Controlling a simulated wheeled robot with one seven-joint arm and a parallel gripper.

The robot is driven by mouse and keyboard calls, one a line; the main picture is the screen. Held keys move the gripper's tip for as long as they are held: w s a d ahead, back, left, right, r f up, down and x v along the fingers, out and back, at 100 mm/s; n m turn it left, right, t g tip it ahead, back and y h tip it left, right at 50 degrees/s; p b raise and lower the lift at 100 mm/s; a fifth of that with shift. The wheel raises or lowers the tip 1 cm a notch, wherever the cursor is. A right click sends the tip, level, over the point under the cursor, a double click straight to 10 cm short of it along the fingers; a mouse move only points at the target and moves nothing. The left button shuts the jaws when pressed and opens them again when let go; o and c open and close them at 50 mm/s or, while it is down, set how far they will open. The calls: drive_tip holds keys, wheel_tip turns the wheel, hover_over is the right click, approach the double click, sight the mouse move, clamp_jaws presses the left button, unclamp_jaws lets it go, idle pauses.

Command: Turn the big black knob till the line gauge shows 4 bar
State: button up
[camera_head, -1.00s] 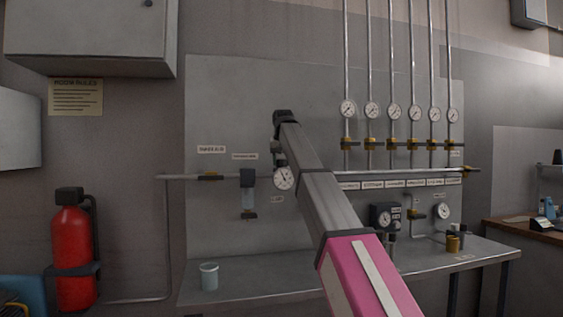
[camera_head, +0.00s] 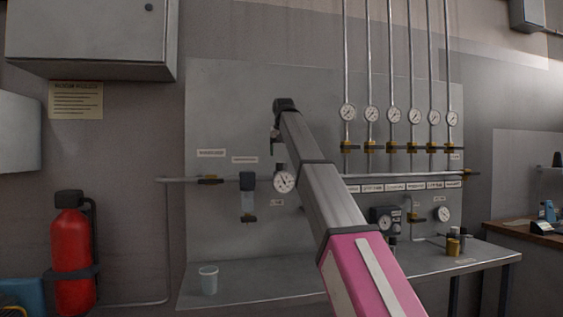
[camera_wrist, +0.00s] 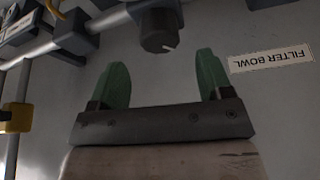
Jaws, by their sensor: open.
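In the wrist view, a black round knob (camera_wrist: 160,30) with a white mark on its rim sits just beyond and between the tips of my gripper (camera_wrist: 162,64). In the head view, my arm hides the knob and most of my gripper. A round white gauge (camera_head: 284,182) on the pipe shows just left of my arm; its needle is visible, but its figures are too small to read.
A "FILTER BOWL" label (camera_wrist: 271,61) is upside down beside the right finger. The filter (camera_head: 247,200) hangs left of the gauge. Pipes with several gauges stand right of my arm. A cup (camera_head: 208,280) stands on the metal bench (camera_head: 250,287). A brass fitting (camera_wrist: 17,117) shows at wrist-view left.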

drive_tip(key=v, duration=0.5)
drive_tip(key=shift+r, duration=0.1)
idle(0.4)
